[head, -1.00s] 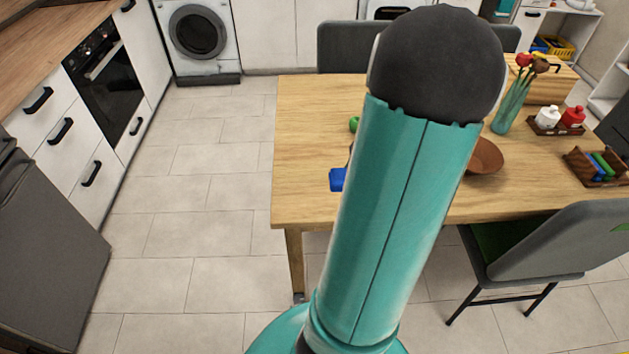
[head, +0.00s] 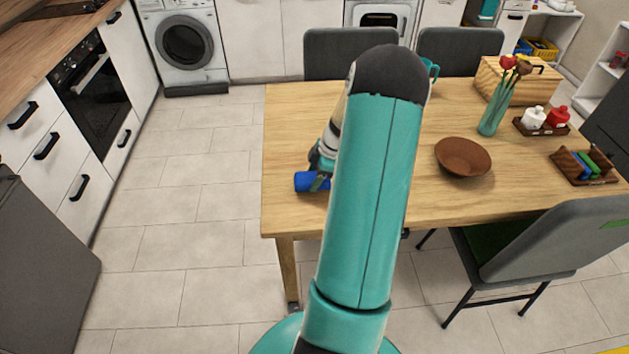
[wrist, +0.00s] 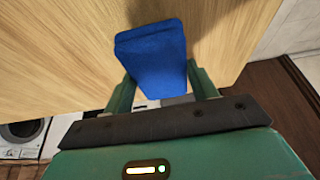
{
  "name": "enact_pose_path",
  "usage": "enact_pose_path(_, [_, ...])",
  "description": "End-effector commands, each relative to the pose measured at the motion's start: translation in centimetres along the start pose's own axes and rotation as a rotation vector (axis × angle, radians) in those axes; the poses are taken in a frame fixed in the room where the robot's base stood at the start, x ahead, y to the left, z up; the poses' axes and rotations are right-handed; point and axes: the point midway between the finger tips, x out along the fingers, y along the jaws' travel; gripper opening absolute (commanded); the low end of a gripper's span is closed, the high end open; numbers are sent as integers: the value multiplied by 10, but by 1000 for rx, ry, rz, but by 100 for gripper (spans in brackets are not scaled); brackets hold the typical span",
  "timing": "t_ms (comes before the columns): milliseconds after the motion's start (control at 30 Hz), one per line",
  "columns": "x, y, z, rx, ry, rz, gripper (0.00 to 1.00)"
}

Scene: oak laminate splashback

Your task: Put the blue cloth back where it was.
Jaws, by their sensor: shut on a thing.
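The blue cloth (head: 309,182) shows in the head view at the left front part of the wooden table (head: 290,122), near its left edge. In the wrist view the cloth (wrist: 152,52) is a folded blue block standing out between the two green fingers. My gripper (wrist: 162,84) is shut on it. In the head view my gripper (head: 322,180) is partly hidden behind my own teal arm. The table's wood grain lies behind the cloth in the wrist view. I cannot tell whether the cloth touches the tabletop.
A brown bowl (head: 463,156) stands right of my arm. Farther right are a vase with flowers (head: 492,115), a wooden bread box (head: 530,82), a tray of bottles (head: 541,127) and a holder with coloured items (head: 585,166). Grey chairs surround the table. Its left strip is bare.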

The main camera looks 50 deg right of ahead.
Motion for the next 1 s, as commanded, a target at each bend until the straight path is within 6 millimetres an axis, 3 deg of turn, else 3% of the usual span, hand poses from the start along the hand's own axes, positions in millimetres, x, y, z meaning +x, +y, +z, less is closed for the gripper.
enact_pose_path(133, [19,-1,8,1,0,-2,36])
enact_pose_path(500, [23,-1,10,1,0,-1,36])
enact_pose_path(533, [23,-1,10,1,0,-1,62])
enact_pose_path(633, [23,-1,10,1,0,-1,79])
enact_pose_path(1000, [17,-1,9,1,-1,1,79])
